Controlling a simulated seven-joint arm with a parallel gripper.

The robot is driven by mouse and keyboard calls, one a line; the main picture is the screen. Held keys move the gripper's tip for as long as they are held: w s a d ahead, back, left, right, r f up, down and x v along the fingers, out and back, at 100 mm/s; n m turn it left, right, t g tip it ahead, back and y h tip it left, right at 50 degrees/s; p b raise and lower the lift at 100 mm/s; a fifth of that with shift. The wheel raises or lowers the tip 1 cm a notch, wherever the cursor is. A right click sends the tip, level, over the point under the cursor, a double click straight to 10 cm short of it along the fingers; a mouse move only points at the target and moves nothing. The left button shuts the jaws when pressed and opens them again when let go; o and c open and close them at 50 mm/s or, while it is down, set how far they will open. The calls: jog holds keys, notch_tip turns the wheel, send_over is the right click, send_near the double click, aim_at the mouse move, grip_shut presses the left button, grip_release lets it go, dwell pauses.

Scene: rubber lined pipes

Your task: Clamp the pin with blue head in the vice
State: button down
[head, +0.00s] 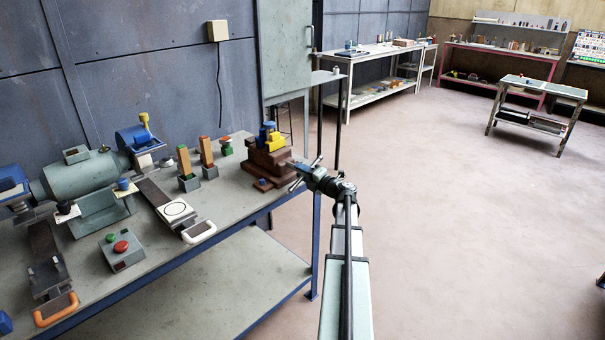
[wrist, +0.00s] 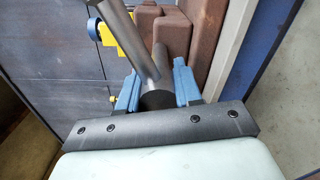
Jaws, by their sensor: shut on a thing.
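The vice (head: 268,157) is a stack of brown blocks at the right end of the workbench; its brown body also shows in the wrist view (wrist: 205,35). A blue-topped piece (head: 268,125), seemingly the blue pin head, sits at the top of the vice with a yellow part (head: 270,138). In the wrist view, yellow and blue parts (wrist: 103,33) show at the left of the vice. My gripper (wrist: 157,88) has its blue fingers on either side of the grey vice handle (wrist: 148,48) and is shut on it. In the head view my gripper (head: 304,172) is at the vice's right side.
Two orange blocks (head: 207,152) and a red-green piece (head: 226,146) stand left of the vice. A green motor (head: 85,177) and a red-button box (head: 121,249) are farther left. A grey cabinet (head: 285,50) stands behind.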

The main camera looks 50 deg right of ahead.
jog(key=shift+a+f+m, duration=0.1)
jog(key=shift+a+m, duration=0.05)
jog(key=shift+m, duration=0.65)
jog(key=c, duration=1.1)
grip_release()
jog(key=o, duration=0.3)
jog(key=shift+s, duration=0.1)
jog(key=s, duration=1.3)
jog(key=shift+s, duration=0.35)
